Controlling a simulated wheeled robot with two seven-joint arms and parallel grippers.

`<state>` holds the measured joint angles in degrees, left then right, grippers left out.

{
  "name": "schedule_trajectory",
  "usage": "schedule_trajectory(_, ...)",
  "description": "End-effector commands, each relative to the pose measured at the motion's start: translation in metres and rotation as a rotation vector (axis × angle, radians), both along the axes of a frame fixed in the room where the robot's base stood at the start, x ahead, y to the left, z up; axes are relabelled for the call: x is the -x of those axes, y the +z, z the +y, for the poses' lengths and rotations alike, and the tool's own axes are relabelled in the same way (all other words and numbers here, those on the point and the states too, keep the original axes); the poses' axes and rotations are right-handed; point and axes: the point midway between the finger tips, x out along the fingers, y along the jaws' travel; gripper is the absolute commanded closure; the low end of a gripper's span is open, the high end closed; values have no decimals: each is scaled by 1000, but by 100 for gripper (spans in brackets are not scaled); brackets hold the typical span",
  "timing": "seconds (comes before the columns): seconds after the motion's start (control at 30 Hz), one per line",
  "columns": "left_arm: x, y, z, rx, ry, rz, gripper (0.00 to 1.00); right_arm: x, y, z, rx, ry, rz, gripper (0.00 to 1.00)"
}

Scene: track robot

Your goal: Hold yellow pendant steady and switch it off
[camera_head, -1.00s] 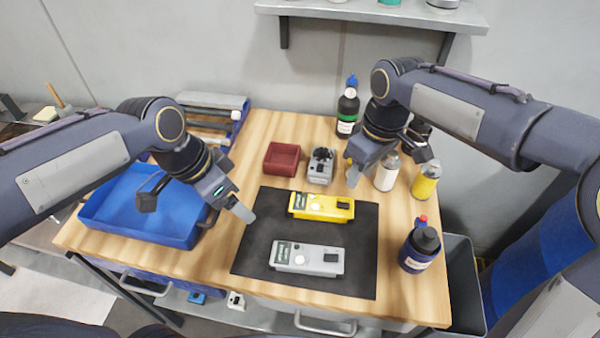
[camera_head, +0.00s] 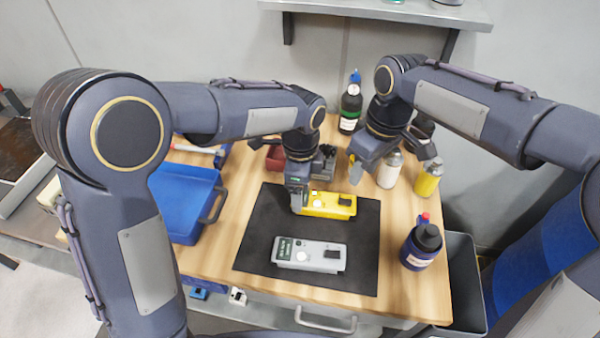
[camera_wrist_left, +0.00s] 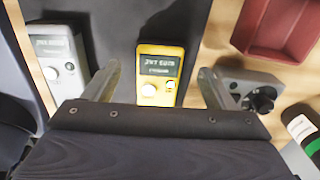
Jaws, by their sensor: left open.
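My left gripper (camera_head: 297,205) points down at the pendant's left end. In the left wrist view the yellow pendant (camera_wrist_left: 160,72) shows its display and knob between the two spread fingers of my left gripper (camera_wrist_left: 158,85); contact is not visible. My right gripper (camera_head: 392,170) hangs to the right of the pendant, above the table's back right, its fingers apart and empty.
A grey pendant (camera_head: 308,254) lies in front on the mat, also seen in the left wrist view (camera_wrist_left: 60,65). A blue tray (camera_head: 180,205) is left. Bottles, including a dark blue one (camera_head: 421,246), stand right. A red bin (camera_wrist_left: 275,28) and grey knob box (camera_wrist_left: 250,92) are behind.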

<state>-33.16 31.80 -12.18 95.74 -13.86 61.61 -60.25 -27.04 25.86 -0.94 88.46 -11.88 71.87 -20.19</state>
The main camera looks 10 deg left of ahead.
Motion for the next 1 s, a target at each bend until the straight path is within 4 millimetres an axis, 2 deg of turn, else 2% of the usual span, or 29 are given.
schedule_trajectory(0.1, 1, -17, 0, -1, 0, 3, 22, 0, 0, 0, 0, 0, 0, 64)
schedule_trajectory(0.23, 0, -28, 0, 0, 2, 1, 22, 0, 0, 0, 0, 0, 0, 64)
schedule_trajectory(0.57, 0, -32, 0, 1, 2, 0, 22, 0, 0, 0, 0, 0, 0, 64)
schedule_trajectory(0.67, 0, -32, 0, 1, 2, -1, 32, 0, 0, 0, 0, 0, 0, 64)
schedule_trajectory(1.0, 0, -32, 0, 1, 2, -1, 77, 0, 0, 0, 0, 0, 0, 64)
